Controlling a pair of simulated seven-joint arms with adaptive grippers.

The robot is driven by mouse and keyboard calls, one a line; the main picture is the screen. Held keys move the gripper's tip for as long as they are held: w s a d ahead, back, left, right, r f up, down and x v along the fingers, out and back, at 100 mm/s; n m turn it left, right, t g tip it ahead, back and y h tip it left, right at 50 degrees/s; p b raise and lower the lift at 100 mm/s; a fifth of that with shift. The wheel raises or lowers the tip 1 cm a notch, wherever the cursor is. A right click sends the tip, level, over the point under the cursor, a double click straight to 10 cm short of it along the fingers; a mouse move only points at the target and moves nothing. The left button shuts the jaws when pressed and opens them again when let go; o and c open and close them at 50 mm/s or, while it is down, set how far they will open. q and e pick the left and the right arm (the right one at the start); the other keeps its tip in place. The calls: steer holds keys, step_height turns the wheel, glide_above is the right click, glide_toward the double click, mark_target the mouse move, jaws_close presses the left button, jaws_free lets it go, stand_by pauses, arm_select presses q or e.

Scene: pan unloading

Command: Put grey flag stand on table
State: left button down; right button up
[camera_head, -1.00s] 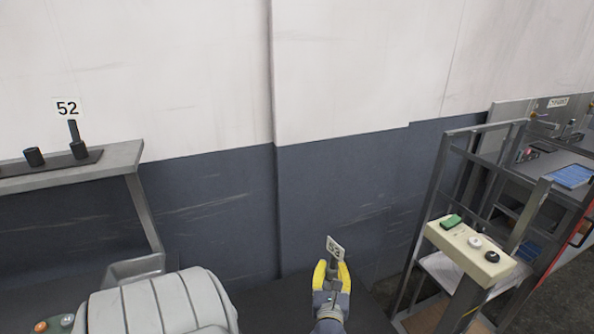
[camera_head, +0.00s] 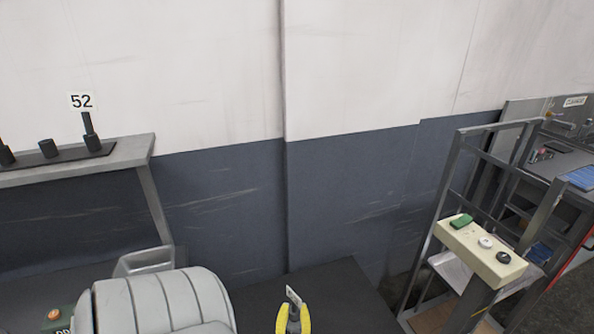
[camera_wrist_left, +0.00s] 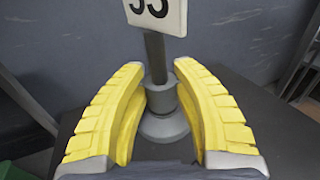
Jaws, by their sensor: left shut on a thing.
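The grey flag stand (camera_wrist_left: 163,124) is upright between the yellow fingers of my left gripper in the left wrist view. It has a round base, a collar, a thin post and a white number plate (camera_wrist_left: 157,14), partly cut off at the top. My left gripper (camera_wrist_left: 162,90) is shut on the stand around its collar. In the head view the left gripper (camera_head: 293,316) is at the bottom edge, with the plate (camera_head: 293,296) seen nearly edge-on above it. A dark flat table surface (camera_head: 335,285) lies behind it. I cannot tell whether the base touches it. My right gripper is not in view.
A grey shelf (camera_head: 140,150) at left carries a dark stand with a "52" plate (camera_head: 82,101) and dark cylinders. A metal frame with a cream button box (camera_head: 480,252) stands at right. The wall is behind.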

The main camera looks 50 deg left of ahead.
arm_select(q)
step_height(320, 180, down, 16)
stand_by(0.9)
steer(key=shift+f, duration=0.1)
steer(key=c, duration=1.1)
jaws_free()
steer(key=shift+o, duration=0.2)
steer(key=shift+s+d, duration=0.15)
steer(key=shift+d, duration=0.05)
steer(key=v, duration=1.1)
steer(key=shift+s+d, duration=0.15)
steer(key=shift+s, duration=0.05)
